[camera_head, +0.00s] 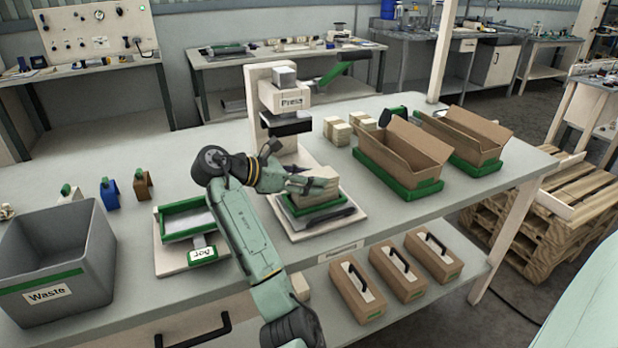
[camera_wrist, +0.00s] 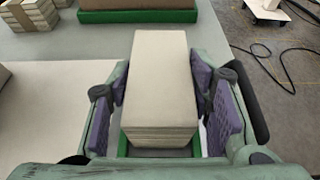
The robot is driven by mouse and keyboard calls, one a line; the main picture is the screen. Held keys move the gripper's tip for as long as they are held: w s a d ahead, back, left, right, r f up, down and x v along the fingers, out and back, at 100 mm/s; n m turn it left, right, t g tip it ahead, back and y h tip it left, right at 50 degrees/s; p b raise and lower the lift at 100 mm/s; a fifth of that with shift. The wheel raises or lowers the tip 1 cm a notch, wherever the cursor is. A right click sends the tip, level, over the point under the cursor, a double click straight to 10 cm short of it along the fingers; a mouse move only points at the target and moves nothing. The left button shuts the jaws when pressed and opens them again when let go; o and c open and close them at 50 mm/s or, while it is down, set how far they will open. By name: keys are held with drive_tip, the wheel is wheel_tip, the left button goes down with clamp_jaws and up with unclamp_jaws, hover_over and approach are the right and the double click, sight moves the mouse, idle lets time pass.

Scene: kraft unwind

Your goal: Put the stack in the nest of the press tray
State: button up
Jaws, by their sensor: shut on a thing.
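The stack (camera_wrist: 161,85) is a pale block of layered sheets, held between the two purple finger pads of my gripper (camera_wrist: 163,108). In the head view the stack (camera_head: 320,183) is at the press tray (camera_head: 318,211), a green-rimmed tray on a white base in front of the press (camera_head: 290,103). My gripper (camera_head: 295,184) reaches it from the left and is shut on it. Green tray rim shows below the stack in the wrist view. I cannot tell whether the stack rests on the nest floor or is just above it.
Two cardboard boxes (camera_head: 402,150) in green trays stand to the right, with other pale stacks (camera_head: 338,131) behind. A green-framed job tray (camera_head: 187,219) and a grey waste bin (camera_head: 58,262) are to the left. A dark flat bar (camera_head: 322,222) lies at the tray's front.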

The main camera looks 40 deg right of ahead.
drive_tip(key=shift+f, duration=0.2)
drive_tip(key=o, duration=1.2)
